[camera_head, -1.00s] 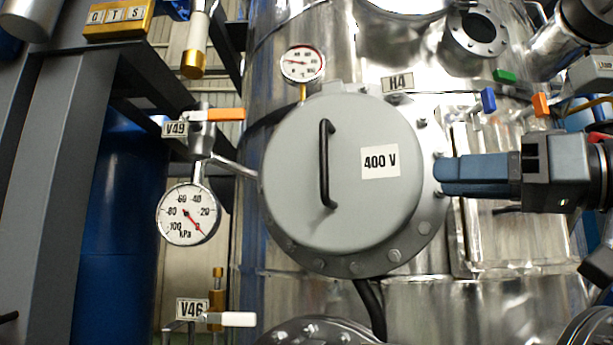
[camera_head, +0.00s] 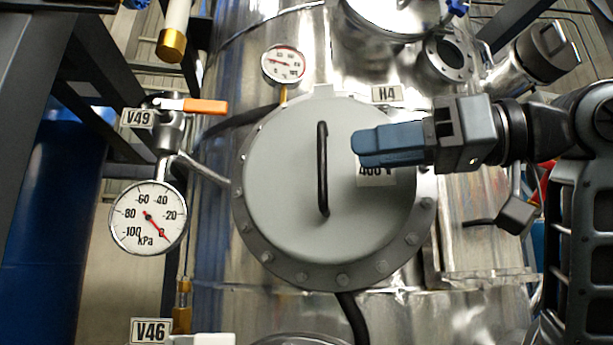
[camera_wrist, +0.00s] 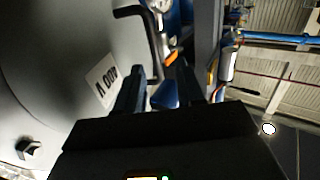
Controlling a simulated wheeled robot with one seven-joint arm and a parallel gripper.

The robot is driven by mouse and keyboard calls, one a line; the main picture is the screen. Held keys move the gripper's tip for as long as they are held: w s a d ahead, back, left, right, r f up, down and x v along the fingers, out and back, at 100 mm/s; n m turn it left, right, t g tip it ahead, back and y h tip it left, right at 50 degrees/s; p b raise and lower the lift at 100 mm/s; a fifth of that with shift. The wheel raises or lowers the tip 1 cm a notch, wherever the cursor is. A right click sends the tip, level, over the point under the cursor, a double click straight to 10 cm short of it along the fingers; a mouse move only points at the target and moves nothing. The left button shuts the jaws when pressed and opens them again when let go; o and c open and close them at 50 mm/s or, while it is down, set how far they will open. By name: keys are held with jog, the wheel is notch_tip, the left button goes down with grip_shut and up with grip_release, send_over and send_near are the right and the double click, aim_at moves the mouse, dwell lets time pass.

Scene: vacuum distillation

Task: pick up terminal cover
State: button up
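The terminal cover (camera_head: 275,190) is a round grey lid with a bolted rim, a black vertical bar handle (camera_head: 322,168) and a "400 V" label (camera_head: 376,176). It sits on the shiny metal vessel. My gripper (camera_head: 358,148), with blue fingers, is in front of the cover, right of the handle, and hides part of the label. In the wrist view the fingers (camera_wrist: 160,75) are apart with nothing held between them. The cover (camera_wrist: 60,50) fills the left there, and the black handle (camera_wrist: 135,12) shows at the top, beyond the left finger.
A pressure gauge (camera_head: 148,217) and an orange-handled valve (camera_head: 200,106) stand left of the cover. A small gauge (camera_head: 284,64) is above it. A white valve handle (camera_head: 205,340) shows at lower left, and an open flanged port (camera_head: 448,56) at upper right.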

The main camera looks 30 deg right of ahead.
aim_at(323, 203)
jog(key=x, duration=0.3)
jog(key=p+x, duration=0.1)
jog(key=x, duration=0.3)
jog(key=shift+w+d, duration=0.15)
jog(key=shift+w, duration=0.2)
jog(key=shift+c, duration=0.2)
grip_shut()
jog(key=shift+r, duration=0.1)
